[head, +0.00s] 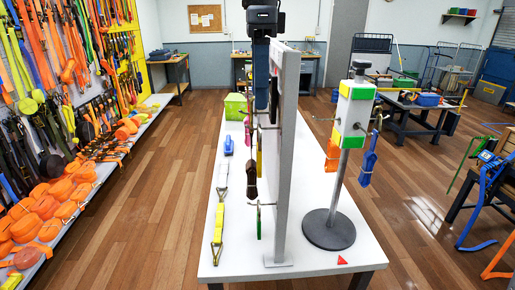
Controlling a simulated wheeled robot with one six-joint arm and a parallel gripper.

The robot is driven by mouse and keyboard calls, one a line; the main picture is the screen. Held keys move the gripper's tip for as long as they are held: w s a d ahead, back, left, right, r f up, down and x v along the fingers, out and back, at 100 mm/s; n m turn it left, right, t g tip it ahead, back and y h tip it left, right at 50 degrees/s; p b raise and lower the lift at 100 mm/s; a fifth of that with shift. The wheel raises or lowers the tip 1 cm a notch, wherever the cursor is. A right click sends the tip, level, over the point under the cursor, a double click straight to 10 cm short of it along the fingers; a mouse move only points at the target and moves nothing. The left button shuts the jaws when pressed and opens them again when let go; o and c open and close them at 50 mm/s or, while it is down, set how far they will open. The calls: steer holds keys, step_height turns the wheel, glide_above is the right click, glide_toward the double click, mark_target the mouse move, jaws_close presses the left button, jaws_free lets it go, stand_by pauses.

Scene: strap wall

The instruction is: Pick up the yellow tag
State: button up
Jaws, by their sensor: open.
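A small yellow piece (259,163) hangs at the left face of an upright grey panel (291,150) on the white table (320,262). It is narrow and partly hidden behind a brown hanging pouch (252,178). I take it as the likely yellow tag, but its shape is too small to tell. The panel stands nearly edge-on to me, so its left face is strongly foreshortened. I see no gripper fingers in the head view, and nothing touches the yellow piece that I can make out.
Hooks stick out from the panel, with a green item (258,222) low down. A yellow strap (218,222) and a green bin (236,106) are on the table's left. A round-based post (328,229) stands right. Wooden floor is clear left.

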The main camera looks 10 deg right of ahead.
mark_target(259, 126)
step_height(259, 126, down, 15)
steer(key=p, duration=0.4)
steer(key=shift+s+p, duration=0.1)
steer(key=shift+p, duration=0.3)
steer(key=c, duration=1.1)
steer(key=shift+r, duration=0.1)
steer(key=shift+c, duration=0.2)
steer(key=shift+r+b, duration=0.55)
steer(key=shift+r, duration=0.15)
step_height(259, 126, up, 2)
steer(key=shift+r+b, duration=0.1)
steer(key=shift+b, duration=0.6)
steer(key=a+b, duration=0.5)
steer(key=a, duration=1.3)
steer(key=shift+w+b, duration=0.3)
steer(key=shift+w, duration=0.05)
